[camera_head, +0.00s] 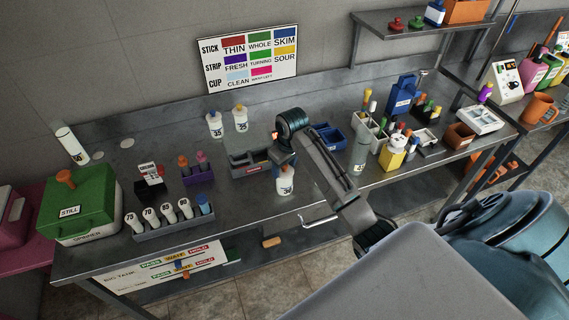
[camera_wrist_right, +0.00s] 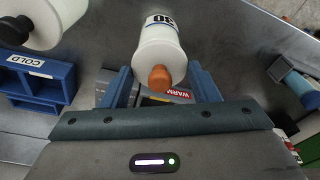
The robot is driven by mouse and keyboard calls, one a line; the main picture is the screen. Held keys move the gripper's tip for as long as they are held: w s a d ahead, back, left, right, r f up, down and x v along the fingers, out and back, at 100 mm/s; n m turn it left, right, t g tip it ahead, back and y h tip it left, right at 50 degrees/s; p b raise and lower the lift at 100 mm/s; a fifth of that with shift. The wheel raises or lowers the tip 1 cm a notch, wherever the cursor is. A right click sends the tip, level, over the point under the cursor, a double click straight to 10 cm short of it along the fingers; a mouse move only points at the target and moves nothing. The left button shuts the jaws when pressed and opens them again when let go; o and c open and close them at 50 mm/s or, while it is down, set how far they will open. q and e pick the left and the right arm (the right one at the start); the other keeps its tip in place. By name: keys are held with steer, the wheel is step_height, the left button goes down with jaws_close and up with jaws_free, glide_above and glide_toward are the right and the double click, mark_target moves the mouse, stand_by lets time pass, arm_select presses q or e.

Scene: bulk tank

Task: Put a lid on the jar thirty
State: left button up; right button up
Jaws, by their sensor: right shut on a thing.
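The jar thirty (camera_head: 286,183) is white with a dark number. It shows at mid-table below my right gripper (camera_head: 284,162) in the head view. In the right wrist view the jar (camera_wrist_right: 160,38) reads "30" upside down, and an orange-brown lid or stopper (camera_wrist_right: 160,78) shows at its near end. The fingers of my right gripper (camera_wrist_right: 160,70) flank the jar's near end and are shut on it. I cannot tell whether the jar rests on the table. My left gripper is not in view.
A grey rack (camera_head: 250,163) and a blue rack (camera_head: 328,136) stand behind the jar. Two white jars (camera_head: 227,122) stand further back. A rack of white bottles (camera_head: 170,230) and a green box (camera_head: 78,205) are at left. Some bare table lies left of the jar.

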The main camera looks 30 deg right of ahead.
steer(key=shift+f, duration=0.1)
steer(key=o, duration=1)
steer(key=r, duration=0.1)
steer(key=r+b, duration=0.1)
steer(key=r, duration=0.1)
steer(key=r+b, duration=0.1)
steer(key=r, duration=0.1)
steer(key=shift+s+d, duration=0.15)
steer(key=shift+s, duration=0.15)
steer(key=r+p, duration=0.1)
steer(key=r, duration=0.1)
steer(key=r+p, duration=0.1)
steer(key=r, duration=0.1)
steer(key=s+r, duration=0.1)
steer(key=shift+r+p, duration=0.4)
steer(key=shift+f, duration=0.1)
